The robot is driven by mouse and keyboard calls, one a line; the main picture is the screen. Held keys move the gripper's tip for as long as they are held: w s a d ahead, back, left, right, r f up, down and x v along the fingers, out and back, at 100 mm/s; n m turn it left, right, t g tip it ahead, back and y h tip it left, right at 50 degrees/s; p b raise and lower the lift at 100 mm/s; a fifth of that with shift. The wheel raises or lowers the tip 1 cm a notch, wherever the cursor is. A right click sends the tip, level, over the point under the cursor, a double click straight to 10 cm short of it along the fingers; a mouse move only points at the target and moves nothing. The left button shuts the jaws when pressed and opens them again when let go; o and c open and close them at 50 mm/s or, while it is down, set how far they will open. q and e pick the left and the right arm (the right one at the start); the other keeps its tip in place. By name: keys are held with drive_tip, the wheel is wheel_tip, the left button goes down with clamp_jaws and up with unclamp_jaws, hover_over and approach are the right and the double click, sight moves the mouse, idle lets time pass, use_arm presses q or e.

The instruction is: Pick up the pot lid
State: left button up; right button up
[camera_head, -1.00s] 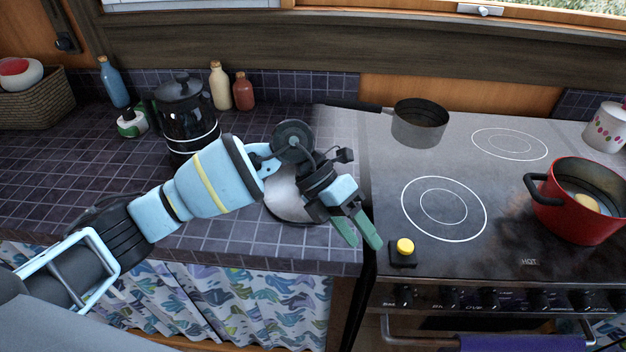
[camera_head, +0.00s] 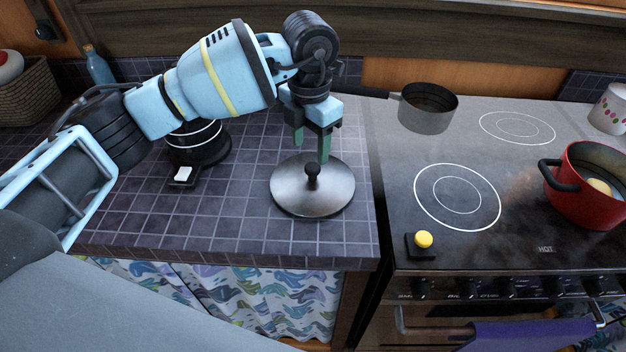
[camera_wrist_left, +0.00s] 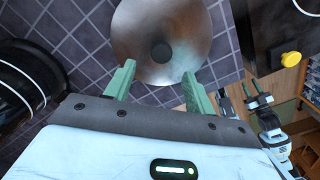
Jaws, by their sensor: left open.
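The pot lid (camera_head: 330,198) is a round, shiny metal disc with a black knob (camera_head: 312,174). It lies flat on the tiled counter, left of the stove. My left gripper (camera_head: 312,157) points down just above the lid, with its green fingers apart and nothing between them. In the left wrist view the lid (camera_wrist_left: 185,30) and its dark knob (camera_wrist_left: 161,51) lie ahead of the open fingers (camera_wrist_left: 158,86). The knob is roughly centred across the gap. My right gripper (camera_wrist_left: 240,98) shows small at the right of that view; its jaw state is unclear.
A black kettle (camera_head: 200,150) stands left of the lid, partly behind my arm. The stove (camera_head: 395,180) holds a grey saucepan (camera_head: 427,112) and a red pot (camera_head: 590,200). A yellow button on a black box (camera_head: 423,240) sits at its front left.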

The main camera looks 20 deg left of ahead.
sight(313, 166)
use_arm(q)
drive_tip(key=shift+w+d+f, duration=0.1)
drive_tip(key=shift+w+f, duration=0.05)
drive_tip(key=shift+f, duration=1.3)
drive_tip(key=shift+w+d+f, duration=0.1)
drive_tip(key=shift+f, duration=1.3)
drive_tip(key=shift+c, duration=0.3)
drive_tip(key=shift+r, duration=0.1)
clamp_jaws()
